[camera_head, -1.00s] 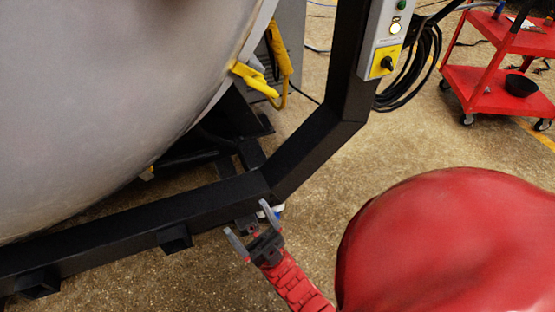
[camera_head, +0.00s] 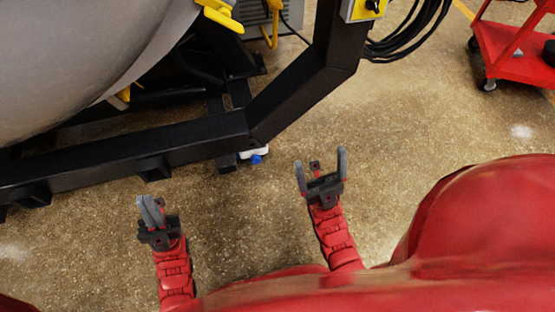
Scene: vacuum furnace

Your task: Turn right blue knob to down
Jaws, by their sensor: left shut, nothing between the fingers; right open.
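A small blue part (camera_head: 257,159) with a white part around it sits low by the floor, just below the corner of the black frame. It may be the blue knob; its setting is too small to tell. My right gripper (camera_head: 321,162) is open and empty, to the right of the blue part and apart from it in the picture. My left gripper (camera_head: 150,207) is shut with nothing in it, to the lower left of the blue part, over the floor.
The black frame (camera_head: 195,142) runs across below the grey furnace body (camera_head: 80,60) and rises to a yellow switch plate (camera_head: 362,9). Black cables (camera_head: 408,38) hang beside it. A red cart (camera_head: 515,58) stands at upper right. The floor between is clear.

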